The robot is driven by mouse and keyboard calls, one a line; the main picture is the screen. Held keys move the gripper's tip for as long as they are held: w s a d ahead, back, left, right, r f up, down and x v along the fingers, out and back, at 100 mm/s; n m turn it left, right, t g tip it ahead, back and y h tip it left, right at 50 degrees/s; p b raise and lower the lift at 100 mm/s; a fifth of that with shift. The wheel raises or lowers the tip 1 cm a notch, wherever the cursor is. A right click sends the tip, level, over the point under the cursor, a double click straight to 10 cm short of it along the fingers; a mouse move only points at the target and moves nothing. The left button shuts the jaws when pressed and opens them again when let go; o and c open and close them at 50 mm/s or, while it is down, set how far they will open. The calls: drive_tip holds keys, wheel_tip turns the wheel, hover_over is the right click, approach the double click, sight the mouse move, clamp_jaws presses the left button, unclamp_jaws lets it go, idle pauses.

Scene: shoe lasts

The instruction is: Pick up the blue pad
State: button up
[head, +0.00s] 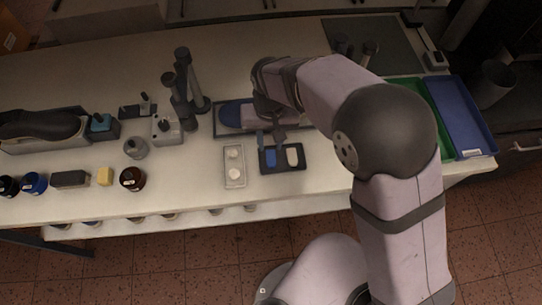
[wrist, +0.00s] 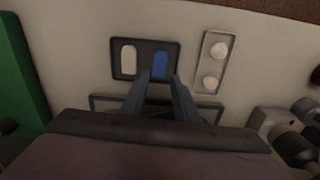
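The blue pad (head: 270,158) lies in the left part of a small black tray (head: 283,168), beside a white pad (head: 292,157). In the wrist view the blue pad (wrist: 160,64) is upright in the tray's right part, with the white pad (wrist: 128,60) to its left. My gripper (head: 268,136) is just behind the tray in the head view. In the wrist view its two fingers (wrist: 160,78) are apart, their tips near the lower end of the blue pad, with nothing between them. I cannot tell the height of the tips above the tray.
A pale tray (head: 235,178) with two round white pieces stands left of the black tray. A larger tray with a blue-soled last (head: 232,115) lies behind. Green and blue bins (head: 461,117) stand at the right.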

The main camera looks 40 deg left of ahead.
sight(271, 157)
drive_tip(key=shift+s+d+f+p, duration=0.15)
drive_tip(key=shift+f+p, duration=0.5)
drive_tip(key=shift+f, duration=0.45)
drive_tip(key=shift+s+d+f+p, duration=0.15)
drive_tip(key=shift+f+p, duration=0.45)
drive_tip(key=shift+f, duration=0.45)
drive_tip(key=shift+w+f, duration=0.1)
drive_tip(key=shift+f, duration=0.65)
drive_tip(key=c, duration=0.7)
